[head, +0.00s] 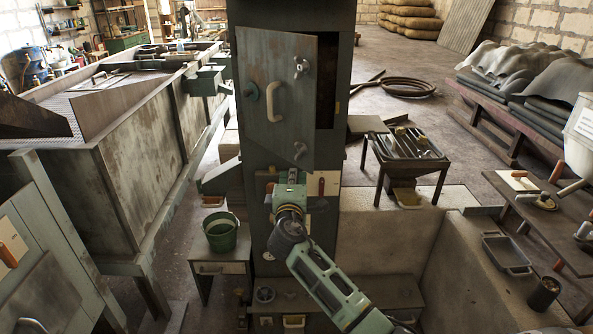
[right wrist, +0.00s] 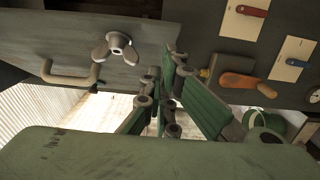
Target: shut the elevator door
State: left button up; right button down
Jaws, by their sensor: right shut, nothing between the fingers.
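The elevator door (head: 279,126) is a grey-green metal panel on the tall column and stands ajar. A dark gap (head: 327,80) shows along its right edge. My right gripper (head: 291,178) is just below the door's lower edge, shut and empty. In the right wrist view, my right gripper's dark green fingers (right wrist: 170,68) are beside the door (right wrist: 60,30), with the handle (right wrist: 66,78) and a wing nut (right wrist: 117,46) to their left. I cannot tell whether they touch it. My left gripper is not in view.
A panel with an orange lever (right wrist: 243,82) and a red-handled switch (right wrist: 250,11) is right of the fingers. A green bucket (head: 221,232) stands on a small stand left of the column. A tool table (head: 405,150) stands to the right. A long metal trough (head: 140,150) fills the left.

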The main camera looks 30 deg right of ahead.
jog(key=shift+w+d, duration=0.1)
jog(key=shift+d, duration=0.6)
